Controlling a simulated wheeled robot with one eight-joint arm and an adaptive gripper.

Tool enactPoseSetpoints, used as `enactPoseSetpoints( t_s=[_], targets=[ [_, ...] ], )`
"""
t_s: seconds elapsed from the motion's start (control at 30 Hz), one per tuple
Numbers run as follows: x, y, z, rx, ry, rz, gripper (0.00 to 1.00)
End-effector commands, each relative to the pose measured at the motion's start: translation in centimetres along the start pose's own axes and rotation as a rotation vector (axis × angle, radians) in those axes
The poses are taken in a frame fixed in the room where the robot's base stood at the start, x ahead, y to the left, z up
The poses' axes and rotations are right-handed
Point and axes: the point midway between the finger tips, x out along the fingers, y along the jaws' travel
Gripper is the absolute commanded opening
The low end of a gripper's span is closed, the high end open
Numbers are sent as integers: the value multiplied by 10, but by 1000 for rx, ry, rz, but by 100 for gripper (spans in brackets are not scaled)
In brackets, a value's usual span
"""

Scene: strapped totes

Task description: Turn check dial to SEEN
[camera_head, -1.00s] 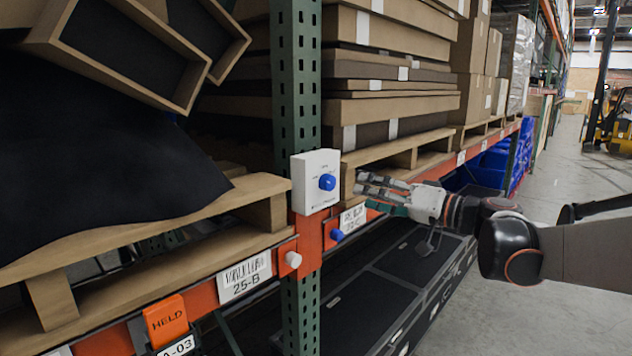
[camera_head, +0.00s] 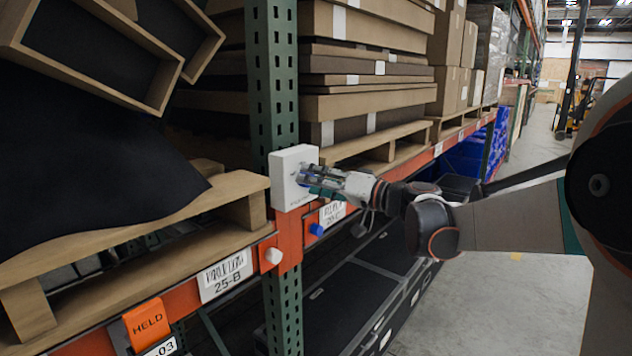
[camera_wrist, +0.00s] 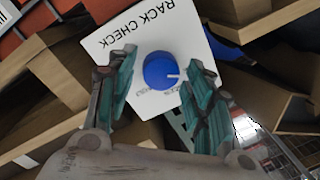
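The check dial is a blue round knob (camera_wrist: 161,70) on a white box marked RACK CHECK (camera_wrist: 190,38). In the wrist view the knob sits between the two teal-padded fingers of my gripper (camera_wrist: 168,84), with a gap on each side. The small labels around the knob are too small to read fully. In the head view the white box (camera_head: 284,178) is fixed to the green rack post, and my gripper (camera_head: 308,182) is in front of it, hiding most of the knob.
Below the box, a blue knob (camera_head: 317,230) and a white knob (camera_head: 273,256) stick out from the orange beam. An orange HELD tag (camera_head: 147,323) hangs at lower left. The aisle floor (camera_head: 500,300) at right is clear.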

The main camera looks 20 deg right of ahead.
Motion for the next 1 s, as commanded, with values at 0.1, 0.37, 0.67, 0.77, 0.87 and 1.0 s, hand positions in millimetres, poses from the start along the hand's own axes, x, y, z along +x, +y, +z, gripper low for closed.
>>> enactPoseSetpoints(
  t_s=[0.1, 0.37, 0.67, 0.77, 0.87, 1.0],
  targets=[
    [0, 0, 0, 0, 0, 0, 12],
    [0, 0, 0, 6, 0, 0, 9],
    [0, 1, 1, 112, 8, -7, 9],
    [0, 2, 2, 184, 12, -11, 9],
    [0, 2, 2, 269, 17, -16, 9],
    [0, 2, 3, 401, 25, -23, 9]
  ],
)
